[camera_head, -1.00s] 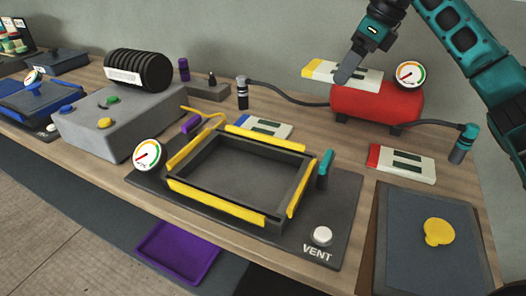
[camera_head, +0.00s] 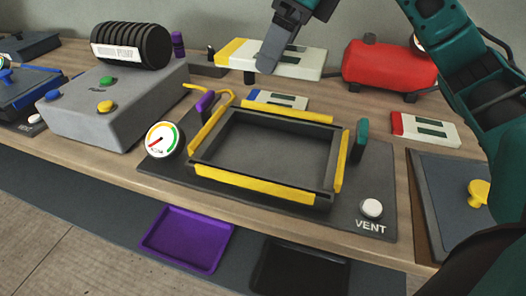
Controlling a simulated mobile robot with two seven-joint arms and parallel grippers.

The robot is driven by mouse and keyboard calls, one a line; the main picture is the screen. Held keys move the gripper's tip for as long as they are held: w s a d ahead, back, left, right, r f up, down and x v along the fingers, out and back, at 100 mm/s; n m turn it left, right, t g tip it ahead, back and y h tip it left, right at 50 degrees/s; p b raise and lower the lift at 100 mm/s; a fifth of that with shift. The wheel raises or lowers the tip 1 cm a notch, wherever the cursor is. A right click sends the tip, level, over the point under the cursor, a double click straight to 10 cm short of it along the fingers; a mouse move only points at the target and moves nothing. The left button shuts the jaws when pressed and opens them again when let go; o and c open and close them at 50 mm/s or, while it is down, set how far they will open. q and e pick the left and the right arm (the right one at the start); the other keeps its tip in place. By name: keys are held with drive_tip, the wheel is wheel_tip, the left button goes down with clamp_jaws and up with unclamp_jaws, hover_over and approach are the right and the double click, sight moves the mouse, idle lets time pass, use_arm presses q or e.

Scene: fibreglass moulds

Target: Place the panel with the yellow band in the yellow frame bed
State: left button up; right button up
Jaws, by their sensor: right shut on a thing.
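The panel with the yellow band (camera_head: 306,63) is a white slab with dark green slots and a yellow strip at its left end. My right gripper (camera_head: 268,62) is shut on it and holds it in the air above the back of the bench. The yellow frame bed (camera_head: 260,150) is a dark rectangular recess with yellow strips along its edges. It is empty and lies in front of and below the panel. My left gripper is not in view.
A panel with a blue band (camera_head: 280,99) lies behind the bed, and one with a red band (camera_head: 424,130) to its right. A gauge (camera_head: 162,139), a teal handle (camera_head: 360,138) and a VENT button (camera_head: 372,208) surround the bed. A red tank (camera_head: 390,64) stands behind.

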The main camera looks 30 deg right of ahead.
drive_tip(key=b, duration=0.4)
hover_over(269, 155)
drive_tip(key=s+d, duration=0.1)
wheel_tip(269, 155, down, 14)
drive_tip(key=shift+f, duration=0.15)
drive_tip(key=shift+f+b, duration=0.4)
drive_tip(key=shift+f, duration=2.4)
drive_tip(key=shift+r, duration=0.1)
drive_tip(key=o, duration=0.7)
drive_tip(key=shift+f, duration=0.25)
drive_tip(key=shift+c, duration=0.2)
drive_tip(key=shift+o, duration=0.9)
drive_tip(key=shift+r, duration=0.1)
